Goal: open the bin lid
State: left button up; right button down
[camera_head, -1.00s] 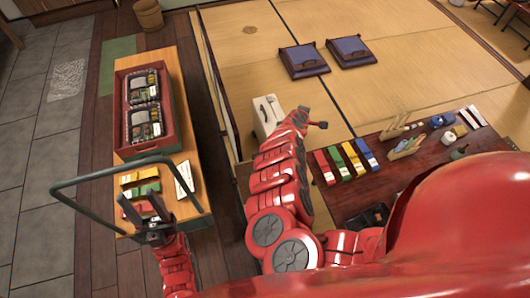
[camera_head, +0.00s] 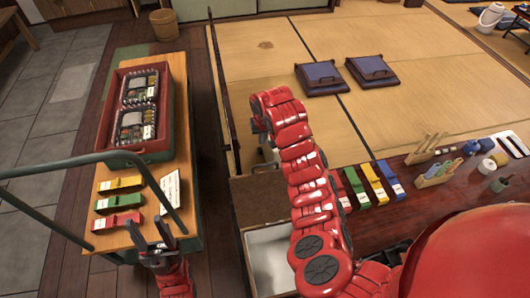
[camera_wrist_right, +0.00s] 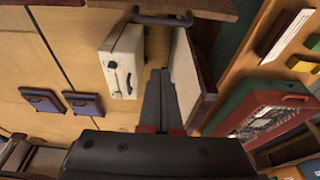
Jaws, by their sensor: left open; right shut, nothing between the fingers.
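The bin shows in the head view below centre, beside my right arm: a brown lid panel (camera_head: 258,200) lies on the far side of a pale bin opening (camera_head: 268,262). The lid looks swung back from the opening; its exact angle is unclear. In the right wrist view a brown panel (camera_wrist_right: 215,8) with a dark bar handle (camera_wrist_right: 162,19) crosses the top edge. My right gripper (camera_wrist_right: 161,80) is shut and empty, apart from that handle. My left gripper (camera_head: 150,232) is open and empty over the cart's near end.
A white case (camera_wrist_right: 124,60) stands on the tatami close to the right gripper. The wooden cart (camera_head: 180,150) with a red crate (camera_head: 109,90) is at left. A dark table (camera_head: 455,190) with colored boxes is at right. Dark floor lies between cart and tatami.

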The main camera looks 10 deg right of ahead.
notch_tip(320, 180, down, 9)
jog(key=s, duration=0.1)
jog(key=shift+s, duration=0.2)
dwell(0.9)
jog(key=shift+r, duration=0.1)
